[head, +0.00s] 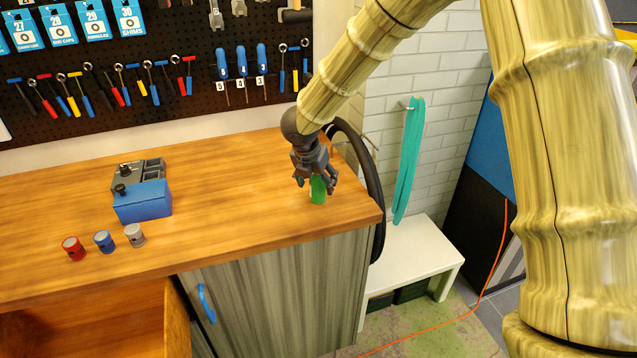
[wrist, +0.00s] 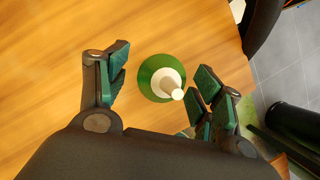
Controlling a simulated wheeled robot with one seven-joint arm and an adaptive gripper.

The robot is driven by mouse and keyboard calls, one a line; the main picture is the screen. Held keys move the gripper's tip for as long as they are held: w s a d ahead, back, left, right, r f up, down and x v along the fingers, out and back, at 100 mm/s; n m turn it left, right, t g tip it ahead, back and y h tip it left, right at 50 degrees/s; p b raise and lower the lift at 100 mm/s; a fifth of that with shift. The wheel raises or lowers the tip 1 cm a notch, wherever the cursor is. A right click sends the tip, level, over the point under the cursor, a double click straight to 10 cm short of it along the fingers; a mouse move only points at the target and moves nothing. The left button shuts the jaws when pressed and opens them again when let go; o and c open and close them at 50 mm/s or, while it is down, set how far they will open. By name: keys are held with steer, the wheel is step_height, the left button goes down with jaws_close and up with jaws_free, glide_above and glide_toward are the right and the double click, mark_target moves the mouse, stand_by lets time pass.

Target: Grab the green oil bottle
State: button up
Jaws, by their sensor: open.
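The green oil bottle (head: 318,190) stands upright on the wooden workbench (head: 240,180), near its right front corner. In the wrist view the bottle (wrist: 161,79) shows from above, with a white nozzle. My gripper (head: 316,184) is directly over and around the bottle's upper part, pointing down. A gap shows at the left finger; contact at the right finger cannot be told.
A blue box (head: 142,202) with a grey device behind it stands on the bench at left. Red, blue and grey small cylinders (head: 104,241) sit in front of it. A black tyre (head: 368,165) hangs at the bench's right end. An open drawer (head: 110,320) is below at left.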

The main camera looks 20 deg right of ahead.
steer(key=shift+x, duration=0.75)
steer(key=c, duration=1.2)
steer(key=shift+o, duration=0.2)
